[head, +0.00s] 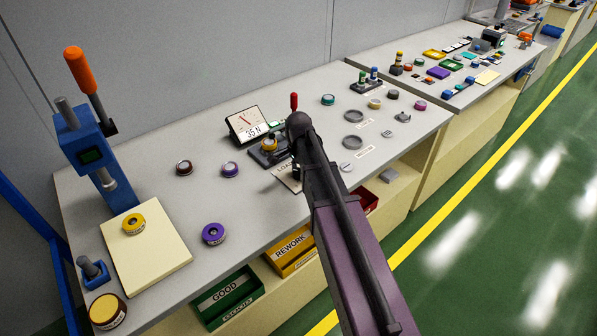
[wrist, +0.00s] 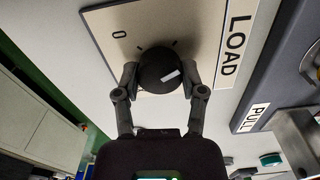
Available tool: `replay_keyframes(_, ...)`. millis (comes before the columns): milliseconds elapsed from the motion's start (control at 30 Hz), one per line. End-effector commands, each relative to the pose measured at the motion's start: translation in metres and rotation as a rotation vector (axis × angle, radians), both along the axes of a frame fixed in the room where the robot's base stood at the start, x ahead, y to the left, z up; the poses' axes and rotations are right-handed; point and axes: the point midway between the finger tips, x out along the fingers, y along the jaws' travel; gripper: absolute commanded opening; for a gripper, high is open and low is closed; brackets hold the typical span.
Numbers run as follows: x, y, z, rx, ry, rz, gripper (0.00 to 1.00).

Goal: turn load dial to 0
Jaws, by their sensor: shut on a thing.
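The load dial (wrist: 158,66) is a round black knob with a white mark, on a beige plate (wrist: 105,30) in the wrist view. The plate carries a printed 0 towards the upper left and a LOAD label on the right. The white mark lies on the knob's right side, not facing the 0. My gripper (wrist: 160,80) is shut on the knob, one finger on each side. In the head view my arm hides the knob, and only part of the plate (head: 287,179) shows.
A base with a yellow part (head: 269,144) and a red-handled lever (head: 294,101) are close by. A blue press (head: 90,150) stands at the left. Several ring parts lie around; the bench between has bare patches.

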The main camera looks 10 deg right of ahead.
Motion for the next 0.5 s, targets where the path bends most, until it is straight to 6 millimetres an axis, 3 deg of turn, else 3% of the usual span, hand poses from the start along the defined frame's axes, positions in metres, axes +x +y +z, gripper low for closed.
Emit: replay_keyframes(500, 0.0005, 0.0003, -0.0002, -0.001, 0.001, 0.468, 0.05)
